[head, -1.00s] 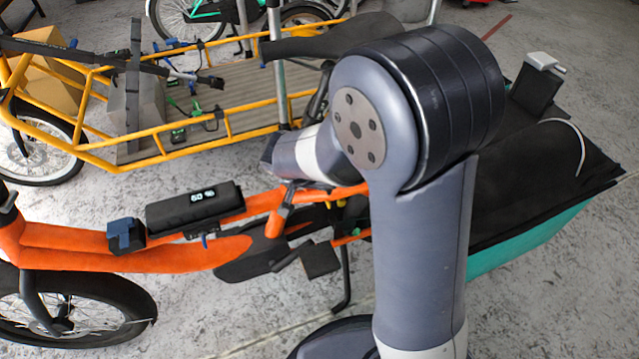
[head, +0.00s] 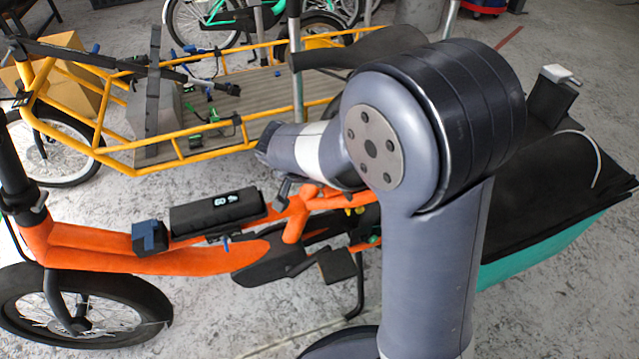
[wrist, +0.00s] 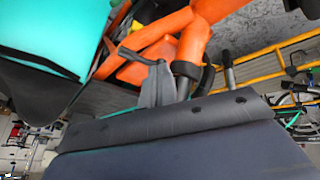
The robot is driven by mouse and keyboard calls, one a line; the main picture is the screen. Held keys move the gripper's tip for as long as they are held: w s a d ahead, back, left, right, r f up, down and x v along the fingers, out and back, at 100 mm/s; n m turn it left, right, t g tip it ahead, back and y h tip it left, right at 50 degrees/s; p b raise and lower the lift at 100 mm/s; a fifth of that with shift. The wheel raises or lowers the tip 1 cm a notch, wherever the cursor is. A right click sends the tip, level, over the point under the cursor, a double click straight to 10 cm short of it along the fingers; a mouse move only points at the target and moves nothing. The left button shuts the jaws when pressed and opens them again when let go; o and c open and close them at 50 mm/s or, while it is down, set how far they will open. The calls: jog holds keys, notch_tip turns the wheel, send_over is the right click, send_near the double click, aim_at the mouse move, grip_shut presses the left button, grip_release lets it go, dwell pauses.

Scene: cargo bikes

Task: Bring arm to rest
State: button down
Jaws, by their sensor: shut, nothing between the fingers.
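My arm (head: 430,250) stands tall in the right half of the head view, its upper joint bent over and its forearm pointing left and away. The dark wrist end (head: 277,146) shows above the orange bike frame (head: 120,252); the fingers are not clear there.
The orange bike carries a black battery (head: 217,212) and a teal cargo box (head: 555,235) at the right. A yellow cargo bike (head: 195,155) stands behind it. A brown carton (head: 65,75) is at the far left. Bare grey floor (head: 240,315) lies in front.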

jog(key=p+v, duration=0.1)
jog(key=v, duration=0.6)
jog(key=shift+s, duration=0.2)
jog(key=shift+d, duration=0.1)
